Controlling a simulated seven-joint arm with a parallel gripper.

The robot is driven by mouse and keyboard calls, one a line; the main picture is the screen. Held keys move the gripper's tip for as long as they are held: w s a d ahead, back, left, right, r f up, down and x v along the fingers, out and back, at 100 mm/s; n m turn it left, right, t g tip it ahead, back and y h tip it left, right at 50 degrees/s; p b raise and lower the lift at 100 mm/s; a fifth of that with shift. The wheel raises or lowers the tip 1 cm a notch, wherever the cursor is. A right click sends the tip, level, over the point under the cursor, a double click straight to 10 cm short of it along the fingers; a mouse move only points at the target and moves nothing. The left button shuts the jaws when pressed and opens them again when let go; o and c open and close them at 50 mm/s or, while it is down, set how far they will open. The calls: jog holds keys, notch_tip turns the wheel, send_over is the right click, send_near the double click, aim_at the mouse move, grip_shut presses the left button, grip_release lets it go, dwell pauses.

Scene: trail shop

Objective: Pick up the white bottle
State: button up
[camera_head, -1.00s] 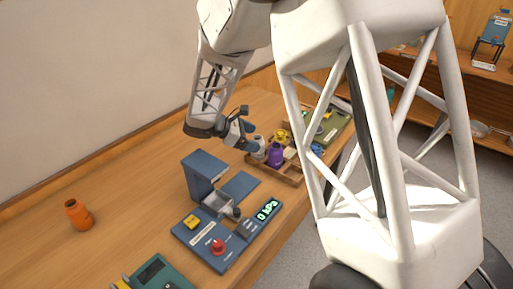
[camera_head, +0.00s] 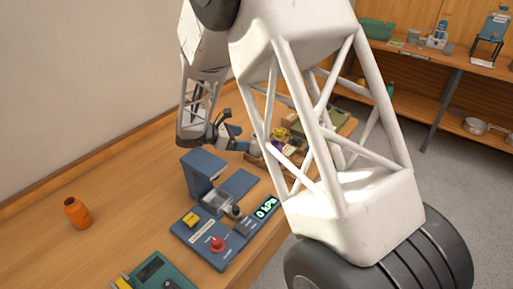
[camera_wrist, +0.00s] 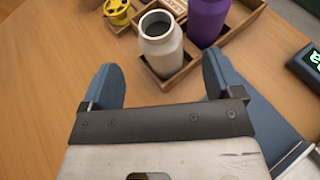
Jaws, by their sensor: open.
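The white bottle (camera_wrist: 161,45) stands upright in a corner compartment of a wooden tray (camera_wrist: 183,74) in the wrist view. Its mouth is open and dark inside. My gripper (camera_wrist: 160,78) is open, with one blue finger to the left of the bottle and one to the right. The bottle lies just beyond and between the fingertips, and I see no contact. In the head view my gripper (camera_head: 243,143) is at the tray, and the bottle (camera_head: 255,148) is mostly hidden.
A purple bottle (camera_wrist: 208,20) stands close to the right of the white one. A yellow spool-like item (camera_wrist: 118,11) is at the left. A blue press-like device (camera_head: 203,172) with a control panel (camera_head: 222,238) stands nearby.

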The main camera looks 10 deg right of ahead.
aim_at(251, 139)
jog(key=shift+x, duration=0.8)
jog(key=shift+d, duration=0.1)
jog(key=shift+x, duration=2.55)
jog(key=c, duration=1.1)
jog(key=shift+r, duration=5)
